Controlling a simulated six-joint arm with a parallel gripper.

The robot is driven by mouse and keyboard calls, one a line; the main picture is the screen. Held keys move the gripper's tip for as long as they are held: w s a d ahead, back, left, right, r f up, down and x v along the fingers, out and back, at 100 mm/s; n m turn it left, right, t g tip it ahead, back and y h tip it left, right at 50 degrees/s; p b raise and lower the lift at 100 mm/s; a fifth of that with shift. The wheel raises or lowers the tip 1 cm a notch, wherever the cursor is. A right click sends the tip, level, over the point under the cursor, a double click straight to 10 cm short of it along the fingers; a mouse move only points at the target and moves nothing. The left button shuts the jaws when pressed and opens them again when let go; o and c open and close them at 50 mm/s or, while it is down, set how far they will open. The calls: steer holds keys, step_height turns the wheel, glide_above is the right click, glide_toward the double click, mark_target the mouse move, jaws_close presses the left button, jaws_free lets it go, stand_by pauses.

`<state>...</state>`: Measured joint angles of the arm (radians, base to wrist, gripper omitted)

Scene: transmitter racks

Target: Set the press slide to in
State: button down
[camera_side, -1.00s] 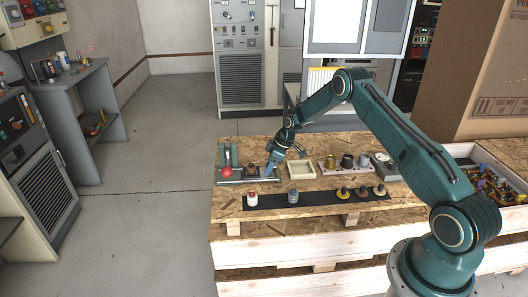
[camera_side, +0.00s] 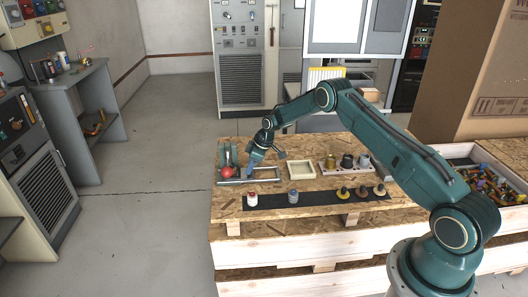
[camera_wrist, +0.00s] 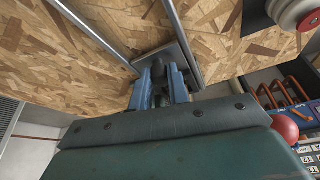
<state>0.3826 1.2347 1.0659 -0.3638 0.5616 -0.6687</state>
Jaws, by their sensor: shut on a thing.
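The press slide shows as two metal rails (camera_side: 266,180) on the wooden board in the side view. In the wrist view a rail (camera_wrist: 179,32) and its pair run away from my gripper, with a grey plate (camera_wrist: 181,53) across them close to the fingers. My gripper (camera_side: 250,174) is low over the left half of the rails, and its blue fingers (camera_wrist: 160,82) are shut on the dark slide handle (camera_wrist: 158,69). The fingers hide much of the handle, and the slide's exact position cannot be told.
A red ball knob (camera_side: 227,171) stands close left of my gripper. An empty cream tray (camera_side: 301,170) is to the right. A dark strip (camera_side: 320,201) with several knobs and a red-and-white button (camera_side: 252,198) lies in front.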

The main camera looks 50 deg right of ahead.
steer(key=shift+w+a, duration=0.65)
steer(key=c, duration=1.3)
jaws_free()
steer(key=shift+c, duration=0.2)
steer(key=shift+s+r, duration=0.1)
steer(key=v, duration=1.3)
steer(key=shift+r, duration=0.25)
steer(key=shift+s+d, duration=0.1)
steer(key=shift+s, duration=0.05)
